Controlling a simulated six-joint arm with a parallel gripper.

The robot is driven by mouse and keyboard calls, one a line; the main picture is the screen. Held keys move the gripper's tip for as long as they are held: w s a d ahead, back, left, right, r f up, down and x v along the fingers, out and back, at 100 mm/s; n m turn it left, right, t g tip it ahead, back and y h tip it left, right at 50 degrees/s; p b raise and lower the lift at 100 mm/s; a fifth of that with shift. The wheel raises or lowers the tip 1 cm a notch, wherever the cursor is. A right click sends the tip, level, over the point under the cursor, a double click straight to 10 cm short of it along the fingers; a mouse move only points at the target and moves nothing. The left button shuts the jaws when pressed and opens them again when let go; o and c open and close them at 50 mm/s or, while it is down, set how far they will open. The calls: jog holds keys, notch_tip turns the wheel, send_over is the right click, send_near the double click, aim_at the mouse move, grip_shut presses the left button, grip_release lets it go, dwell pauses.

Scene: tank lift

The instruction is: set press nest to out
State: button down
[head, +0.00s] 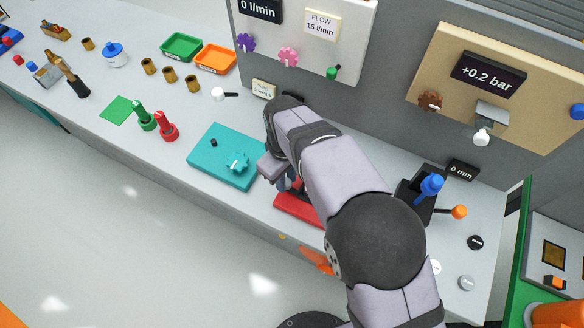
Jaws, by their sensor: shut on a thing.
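My gripper (284,184) points down near the middle of the bench, just right of a teal plate. It is shut on part of a low red block (297,210), which shows below and between the fingers. My arm hides most of this block and the exact point of contact. No part in view is readably marked as the press nest, so I cannot tell whether the red block is it, nor its in or out position.
A black box (412,195) with a blue-topped lever (430,187) and an orange-knobbed lever (459,212) stand right of my arm. The grey panel rises behind. The bench's front edge is near.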

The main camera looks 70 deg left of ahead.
jog(key=shift+s+d, duration=0.95)
jog(key=shift+s, duration=0.05)
jog(key=c, duration=1.5)
grip_release()
jog(key=shift+r, duration=0.15)
jog(key=shift+r+b, duration=1.4)
jog(key=shift+r, duration=2.2)
